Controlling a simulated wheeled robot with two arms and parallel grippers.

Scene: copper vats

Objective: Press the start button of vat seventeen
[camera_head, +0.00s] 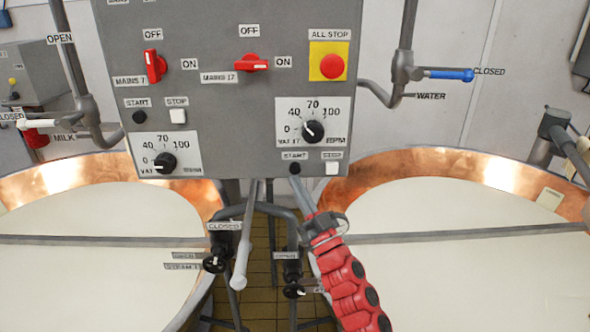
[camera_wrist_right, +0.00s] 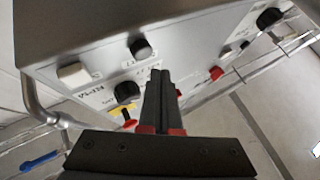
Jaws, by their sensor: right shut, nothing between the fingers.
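The start button of vat seventeen is a small black round button (camera_head: 295,168) at the bottom edge of the grey control panel (camera_head: 230,105), under its START label and below the vat 17 RPM dial (camera_head: 313,131). The white stop button (camera_head: 332,168) is to its right. In the right wrist view, which shows the panel upside down, the start button (camera_wrist_right: 140,48) is just beyond the fingertips. My right gripper (camera_head: 300,184) is shut and empty, its tips (camera_wrist_right: 160,72) close to the button and label. I cannot tell whether they touch. My left gripper is not in view.
The all-stop button (camera_head: 331,66) on its yellow plate is at upper right. The mains 17 switch (camera_head: 250,65) points toward ON. A second set of controls with another start button (camera_head: 139,116) is on the left. Copper vats (camera_head: 450,165) stand on both sides, with pipes and valves below the panel.

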